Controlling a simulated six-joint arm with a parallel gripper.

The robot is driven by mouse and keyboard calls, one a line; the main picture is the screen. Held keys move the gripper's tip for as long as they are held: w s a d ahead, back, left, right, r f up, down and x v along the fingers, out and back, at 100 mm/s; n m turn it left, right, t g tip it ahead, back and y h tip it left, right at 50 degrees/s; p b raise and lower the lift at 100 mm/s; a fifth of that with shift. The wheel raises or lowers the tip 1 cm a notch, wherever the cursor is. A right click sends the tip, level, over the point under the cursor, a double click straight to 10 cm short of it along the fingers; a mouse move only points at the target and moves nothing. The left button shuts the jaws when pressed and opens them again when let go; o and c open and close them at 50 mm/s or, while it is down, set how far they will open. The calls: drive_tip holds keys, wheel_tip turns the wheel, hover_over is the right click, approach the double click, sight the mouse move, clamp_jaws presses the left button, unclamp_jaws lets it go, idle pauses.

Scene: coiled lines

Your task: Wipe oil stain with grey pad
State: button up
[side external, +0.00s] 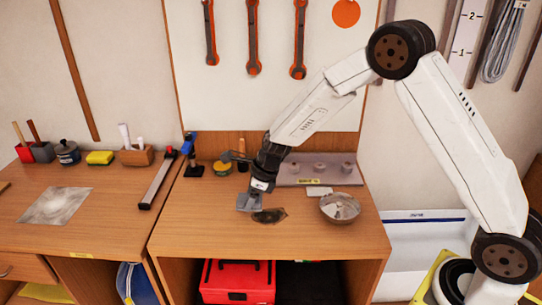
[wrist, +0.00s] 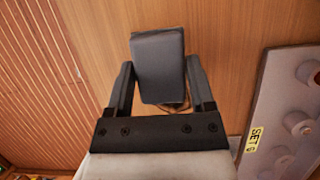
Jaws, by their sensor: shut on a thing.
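My gripper (side external: 256,186) is low over the right-hand wooden worktop. It is shut on the grey pad (side external: 250,201), which also shows between the two fingers in the wrist view (wrist: 158,66). The oil stain (side external: 269,215) is a dark, irregular patch on the worktop, just right of and in front of the pad. In the side view the pad appears close beside the stain's left edge; I cannot tell whether it touches the wood. In the wrist view the stain is mostly or wholly hidden behind the pad and gripper.
A metal bowl (side external: 340,208) with small things in it stands right of the stain. A grey plate with knobs (side external: 290,180) lies behind, with a small pale block (side external: 319,191) before it. A clamp-like tool (side external: 194,171) stands back left. The worktop's front left is clear.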

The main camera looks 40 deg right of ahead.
sight(251, 214)
wheel_tip(251, 214, down, 4)
drive_tip(key=shift+r, duration=0.25)
drive_tip(key=shift+s+d+f, duration=0.1)
drive_tip(key=shift+d+f, duration=0.05)
drive_tip(key=shift+f, duration=0.1)
drive_tip(key=shift+c, duration=0.5)
drive_tip(key=shift+s+d, duration=3.55)
drive_tip(key=shift+s, duration=0.1)
drive_tip(key=shift+w+a+f, duration=0.1)
drive_tip(key=shift+w+a, duration=3.7)
drive_tip(key=shift+s+d, duration=0.25)
drive_tip(key=shift+d, duration=0.25)
drive_tip(key=shift+s+d, duration=0.25)
drive_tip(key=shift+d, duration=0.25)
drive_tip(key=shift+s+d, duration=3.15)
drive_tip(key=shift+s, duration=0.05)
drive_tip(key=shift+w+a, duration=3.85)
drive_tip(key=shift+a, duration=0.05)
drive_tip(key=shift+r, duration=4.15)
